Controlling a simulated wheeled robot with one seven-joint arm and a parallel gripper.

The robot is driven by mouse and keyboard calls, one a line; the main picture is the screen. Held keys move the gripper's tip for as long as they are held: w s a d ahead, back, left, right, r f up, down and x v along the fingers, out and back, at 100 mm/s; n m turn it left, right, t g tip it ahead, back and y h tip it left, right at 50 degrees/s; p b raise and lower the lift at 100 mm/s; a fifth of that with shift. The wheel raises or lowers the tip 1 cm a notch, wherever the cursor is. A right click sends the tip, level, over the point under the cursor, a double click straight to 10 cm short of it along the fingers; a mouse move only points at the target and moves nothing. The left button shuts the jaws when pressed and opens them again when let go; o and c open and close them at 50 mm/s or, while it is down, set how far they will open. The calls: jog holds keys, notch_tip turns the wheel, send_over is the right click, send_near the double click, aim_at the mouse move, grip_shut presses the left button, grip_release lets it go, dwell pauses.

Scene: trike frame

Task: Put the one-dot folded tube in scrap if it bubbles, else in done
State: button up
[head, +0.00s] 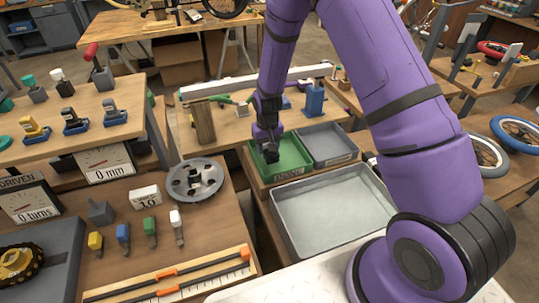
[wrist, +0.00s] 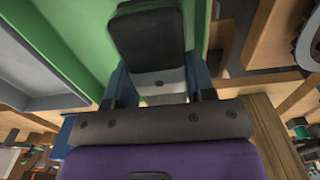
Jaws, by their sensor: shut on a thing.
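My gripper (head: 268,143) is over the green tray (head: 293,153), pointing down. In the wrist view, my gripper (wrist: 160,82) is shut on a dark, flat, folded piece that looks like the folded tube (wrist: 150,35), with green tray surface behind it. I cannot make out any dots on it. In the head view, the tube is a small dark shape at the gripper tip, and I cannot tell whether it touches the tray floor. A grey tray (head: 330,143) stands right beside the green one. The labels on both tray fronts are too small to read surely.
A wide metal basin (head: 292,225) lies in front of the trays; no bubbles are visible in it. A wooden block (head: 203,121) and blue tool (head: 314,97) stand behind. The left bench holds a grey wheel-like disc (head: 194,181) and several coloured tools.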

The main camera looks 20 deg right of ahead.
jog(key=shift+f, duration=2.05)
jog(key=shift+f, duration=0.1)
jog(key=o, duration=0.8)
